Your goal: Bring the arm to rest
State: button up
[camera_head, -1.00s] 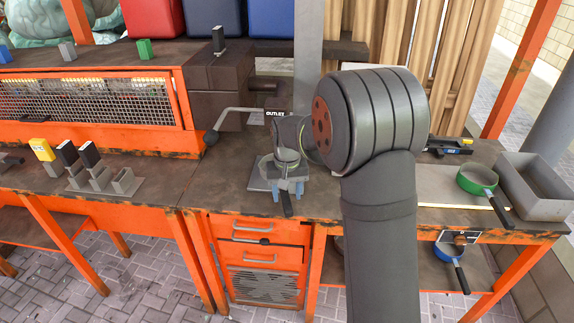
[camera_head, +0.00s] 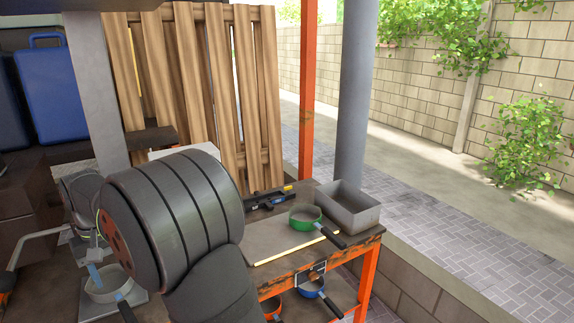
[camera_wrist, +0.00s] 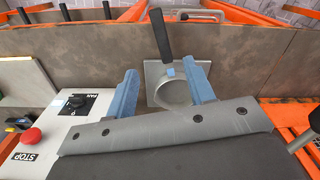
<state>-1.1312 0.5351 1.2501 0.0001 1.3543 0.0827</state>
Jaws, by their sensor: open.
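My gripper (camera_wrist: 160,70) is open, with its two blue fingers spread apart in the wrist view. Between and beyond the fingers is a small round grey pan (camera_wrist: 172,92) with a black handle, on a square grey plate (camera_wrist: 154,74). No held object shows between the fingers. In the head view the gripper (camera_head: 108,276) is at the lower left, partly hidden by my arm. The pan (camera_head: 104,291) shows below it there, its black handle pointing toward the camera. I cannot tell whether the fingers touch the pan.
A control box (camera_wrist: 50,135) with a red stop button is left of the gripper in the wrist view. In the head view, a green pan (camera_head: 305,217), a grey bin (camera_head: 350,214) and a yellow strip (camera_head: 290,248) lie on the right bench. A blue pan (camera_head: 309,287) is below.

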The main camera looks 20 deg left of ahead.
aim_at(131, 319)
notch_tip(131, 319, down, 18)
jog(key=shift+r, duration=0.6)
notch_tip(131, 319, up, 16)
notch_tip(131, 319, down, 17)
jog(key=shift+f, duration=0.1)
jog(key=r, duration=0.3)
jog(key=shift+s+d+r, duration=0.2)
jog(key=shift+d, duration=0.15)
jog(key=s+d, duration=0.8)
jog(key=d, duration=0.6)
jog(key=shift+r, duration=0.45)
